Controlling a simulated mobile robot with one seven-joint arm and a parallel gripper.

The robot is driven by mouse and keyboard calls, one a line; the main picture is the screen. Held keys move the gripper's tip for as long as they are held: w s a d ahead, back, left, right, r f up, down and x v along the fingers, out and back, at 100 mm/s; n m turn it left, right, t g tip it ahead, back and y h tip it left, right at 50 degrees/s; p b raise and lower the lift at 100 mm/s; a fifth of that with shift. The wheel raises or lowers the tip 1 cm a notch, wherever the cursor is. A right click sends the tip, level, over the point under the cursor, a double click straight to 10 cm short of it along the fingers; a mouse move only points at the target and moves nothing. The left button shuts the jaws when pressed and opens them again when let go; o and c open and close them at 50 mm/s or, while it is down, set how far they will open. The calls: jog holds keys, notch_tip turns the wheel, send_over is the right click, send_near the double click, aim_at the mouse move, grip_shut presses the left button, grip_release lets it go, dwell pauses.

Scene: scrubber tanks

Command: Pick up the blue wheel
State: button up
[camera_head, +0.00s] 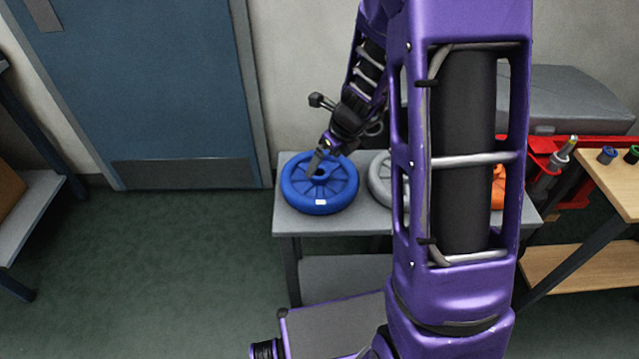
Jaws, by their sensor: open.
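The blue wheel (330,195) lies flat on the left end of a grey table (300,224), with a small white label on its near side. My gripper (316,163) is at the wheel's upper left part, over or close to its hub and spokes. The jaws are open and small in the view. I cannot tell whether the fingers touch the wheel or hover above it. My purple arm reaches down from above and covers the middle of the table.
A grey wheel (380,178) lies right of the blue one, partly hidden by my arm. An orange thing (498,187) shows farther right. A wooden workbench (622,185) and red equipment (545,150) stand at the right. A blue door (150,80) and open green floor are at the left.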

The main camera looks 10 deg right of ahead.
aim_at(321, 169)
jog(key=b+x, duration=0.2)
jog(key=x, duration=0.3)
jog(key=shift+w+d+f, duration=0.15)
jog(key=shift+f, duration=0.1)
jog(key=shift+r, duration=0.1)
grip_shut()
